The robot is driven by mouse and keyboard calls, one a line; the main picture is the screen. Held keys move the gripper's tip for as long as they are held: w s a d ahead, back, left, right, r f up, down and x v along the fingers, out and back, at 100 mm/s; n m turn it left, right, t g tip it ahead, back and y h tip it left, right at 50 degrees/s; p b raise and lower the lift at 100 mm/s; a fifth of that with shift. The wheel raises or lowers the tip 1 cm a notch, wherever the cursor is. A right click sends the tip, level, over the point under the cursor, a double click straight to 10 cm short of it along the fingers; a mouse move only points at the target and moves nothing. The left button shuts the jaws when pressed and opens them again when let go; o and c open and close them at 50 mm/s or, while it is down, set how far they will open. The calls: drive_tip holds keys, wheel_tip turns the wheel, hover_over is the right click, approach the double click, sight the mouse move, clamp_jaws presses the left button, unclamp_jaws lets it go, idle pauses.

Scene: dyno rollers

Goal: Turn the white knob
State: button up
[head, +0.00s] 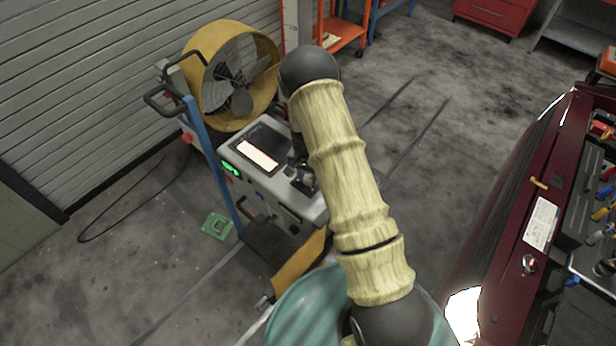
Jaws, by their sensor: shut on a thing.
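A grey-white control console (262,190) stands left of centre in the head view, with a lit screen (258,154) on its sloping top. My gripper (304,184) is small and dark at the right part of the console's top, partly behind my forearm. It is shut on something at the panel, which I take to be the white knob. The knob itself is hidden by the gripper and arm, so its angle cannot be told.
A blue-framed cart handle (205,160) and a yellow drum fan (232,75) stand beside the console. A green object (217,226) lies on the floor. A dark red car (515,200) is at the right. Open floor lies behind.

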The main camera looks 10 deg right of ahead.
sight(306, 178)
idle(0.3)
drive_tip(key=o, duration=1)
drive_tip(key=shift+c, duration=0.2)
drive_tip(key=shift+r, duration=0.1)
wheel_tip(306, 178, up, 17)
drive_tip(key=b, duration=0.3)
drive_tip(key=shift+w+a, duration=0.2)
drive_tip(key=shift+a, duration=0.15)
drive_tip(key=s+r+n+t, duration=0.1)
drive_tip(key=s+r+n, duration=0.2)
drive_tip(key=s, duration=0.7)
drive_tip(key=s+r+n+t, duration=0.1)
drive_tip(key=s+r+n, duration=0.2)
drive_tip(key=s, duration=0.8)
drive_tip(key=shift+s+d+r+n+t, duration=0.2)
drive_tip(key=shift+d+n+t, duration=0.2)
drive_tip(key=shift+d+n, duration=0.1)
